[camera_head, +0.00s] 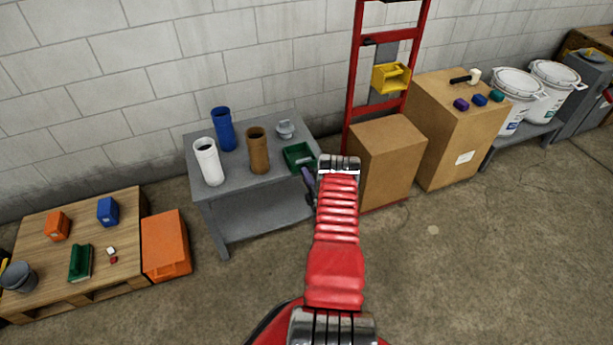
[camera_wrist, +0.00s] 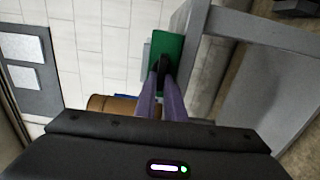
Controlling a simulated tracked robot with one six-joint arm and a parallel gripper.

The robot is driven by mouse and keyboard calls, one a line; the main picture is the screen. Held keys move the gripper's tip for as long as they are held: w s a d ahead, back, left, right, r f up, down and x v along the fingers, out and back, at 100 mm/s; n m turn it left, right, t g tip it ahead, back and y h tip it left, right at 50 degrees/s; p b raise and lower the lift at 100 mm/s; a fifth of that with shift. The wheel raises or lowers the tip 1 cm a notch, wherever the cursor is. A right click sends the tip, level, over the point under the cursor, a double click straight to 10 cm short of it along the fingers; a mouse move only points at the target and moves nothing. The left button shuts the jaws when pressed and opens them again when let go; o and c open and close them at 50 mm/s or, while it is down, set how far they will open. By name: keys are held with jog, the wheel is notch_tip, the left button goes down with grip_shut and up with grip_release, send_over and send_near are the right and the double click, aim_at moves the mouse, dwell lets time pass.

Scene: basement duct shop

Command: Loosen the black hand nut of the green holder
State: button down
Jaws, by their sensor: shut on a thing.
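The green holder (camera_head: 298,157) sits at the right edge of the grey table, partly hidden by my arm in the head view. In the wrist view the green holder (camera_wrist: 160,48) shows as a green plate straight ahead. The black hand nut (camera_wrist: 163,66) is in front of its face. My gripper (camera_wrist: 163,84) has purple fingers, which close on the nut from both sides. In the head view my gripper (camera_head: 308,179) is just below the holder, mostly hidden behind my red arm. The nut cannot be made out there.
On the grey table (camera_head: 222,185) stand a white cylinder (camera_head: 208,162), a blue one (camera_head: 223,130), a brown one (camera_head: 257,150) and a small grey item (camera_head: 285,129). A red hand truck (camera_head: 351,85) with a cardboard box (camera_head: 387,155) stands close right. The floor in front is clear.

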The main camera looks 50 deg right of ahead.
jog(key=shift+a+f, duration=0.15)
jog(key=c, duration=1.8)
grip_release()
jog(key=shift+c, duration=0.2)
jog(key=shift+s, duration=0.1)
jog(key=v, duration=1.3)
jog(key=shift+s, duration=0.25)
jog(key=shift+a+f, duration=0.1)
